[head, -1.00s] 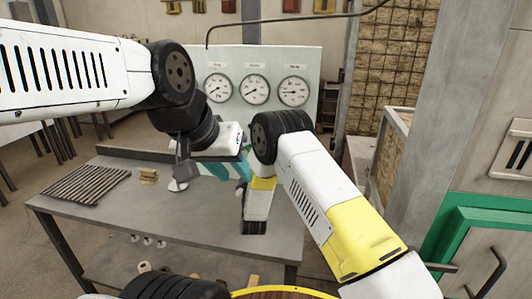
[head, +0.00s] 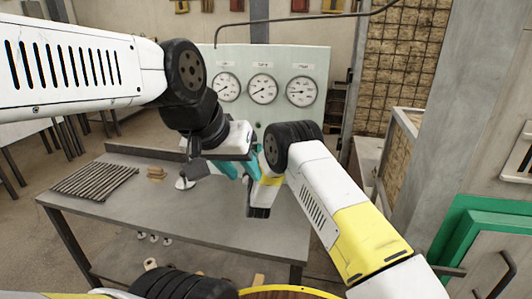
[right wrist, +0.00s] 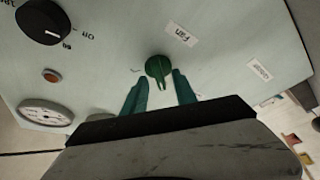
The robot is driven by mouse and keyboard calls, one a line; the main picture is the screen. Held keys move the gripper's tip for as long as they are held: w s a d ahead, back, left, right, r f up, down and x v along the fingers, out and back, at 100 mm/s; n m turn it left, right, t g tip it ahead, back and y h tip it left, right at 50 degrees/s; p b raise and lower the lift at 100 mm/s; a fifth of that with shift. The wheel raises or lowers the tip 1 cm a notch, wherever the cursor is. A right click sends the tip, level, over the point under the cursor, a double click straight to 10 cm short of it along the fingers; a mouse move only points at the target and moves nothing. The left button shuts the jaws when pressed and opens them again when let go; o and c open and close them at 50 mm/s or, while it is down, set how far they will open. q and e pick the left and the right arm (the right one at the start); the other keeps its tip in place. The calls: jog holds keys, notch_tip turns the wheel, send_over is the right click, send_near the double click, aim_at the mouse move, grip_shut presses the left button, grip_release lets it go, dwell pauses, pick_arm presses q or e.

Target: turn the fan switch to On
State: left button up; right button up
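The fan switch (right wrist: 158,66) is a green knob on the pale panel, beside a "Fan" label, in the right wrist view. Its pointer points toward the bottom of that picture. My right gripper (right wrist: 161,77) is open, with one teal finger on each side of the knob; I cannot tell whether they touch it. In the head view my arms hide the switch and the right gripper. My left gripper (head: 238,168) is over the table in the head view, teal fingers apart, with nothing visible between them.
The panel (head: 235,58) with three gauges stands behind the metal table (head: 120,205). A black knob (right wrist: 43,22), a red-brown button (right wrist: 50,76) and a gauge (right wrist: 45,113) are near the switch. A slatted rack (head: 95,181) lies on the table's left.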

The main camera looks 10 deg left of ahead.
grip_shut()
jog(key=shift+m, duration=0.3)
jog(key=shift+a+f+m+h, duration=0.1)
jog(key=shift+m+h, duration=1.85)
jog(key=shift+m, duration=2.2)
jog(key=shift+a+m+h, duration=0.15)
jog(key=shift+m+h, duration=1.85)
jog(key=shift+m, duration=2.1)
jog(key=shift+a+f+m+h, duration=0.1)
jog(key=shift+m+h, duration=1.85)
jog(key=shift+m, duration=2.2)
jog(key=shift+g, duration=0.3)
grip_release()
jog(key=shift+r, duration=0.15)
